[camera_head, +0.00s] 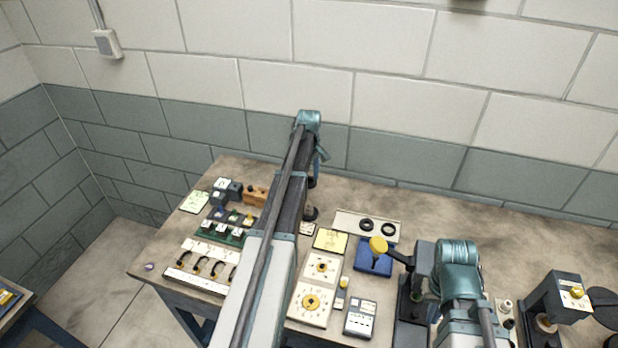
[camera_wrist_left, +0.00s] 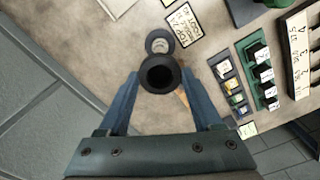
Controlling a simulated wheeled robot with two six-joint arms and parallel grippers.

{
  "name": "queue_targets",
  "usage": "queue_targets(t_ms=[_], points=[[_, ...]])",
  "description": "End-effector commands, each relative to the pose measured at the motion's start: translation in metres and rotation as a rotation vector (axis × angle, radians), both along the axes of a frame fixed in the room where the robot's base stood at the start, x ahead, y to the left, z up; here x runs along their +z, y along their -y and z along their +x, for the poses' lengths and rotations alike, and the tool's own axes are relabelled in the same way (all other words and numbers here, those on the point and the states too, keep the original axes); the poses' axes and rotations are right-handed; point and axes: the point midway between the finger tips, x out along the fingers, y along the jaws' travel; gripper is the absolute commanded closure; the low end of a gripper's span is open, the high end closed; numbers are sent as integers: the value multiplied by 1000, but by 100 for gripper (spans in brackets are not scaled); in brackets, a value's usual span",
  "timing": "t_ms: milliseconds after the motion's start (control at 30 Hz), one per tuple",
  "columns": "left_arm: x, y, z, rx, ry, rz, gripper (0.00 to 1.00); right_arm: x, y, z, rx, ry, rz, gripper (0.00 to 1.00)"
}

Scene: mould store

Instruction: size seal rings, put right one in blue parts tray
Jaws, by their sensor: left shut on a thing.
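The blue parts tray (camera_head: 374,266) stands right of the middle of the bench. Behind it, two black seal rings (camera_head: 367,225) lie on a pale plate (camera_head: 347,222). My left gripper (camera_head: 314,186) reaches over the bench, pointing down, partly hidden by my arm. In the left wrist view its blue fingers are shut on a black ring-ended thing (camera_wrist_left: 160,74), seen end-on; I cannot tell exactly what it is. A grey round piece (camera_wrist_left: 158,40) shows just beyond it.
Pale dial cards (camera_head: 311,303) and a small grey device (camera_head: 360,318) lie in front. A hook rack (camera_head: 203,265) and a green block rack (camera_head: 222,233) stand left. Another dark machine (camera_head: 552,299) stands right.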

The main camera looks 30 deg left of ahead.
Motion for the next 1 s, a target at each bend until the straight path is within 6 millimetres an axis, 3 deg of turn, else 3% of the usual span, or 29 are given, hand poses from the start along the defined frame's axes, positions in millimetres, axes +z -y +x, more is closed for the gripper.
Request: queue_targets(t_ms=[700, 1000], points=[[44, 0, 0, 0, 0, 0, 95, 44, 0, 0, -8, 0, 2, 100], [44, 0, 0, 0, 0, 0, 95, 44, 0, 0, -8, 0, 2, 100]])
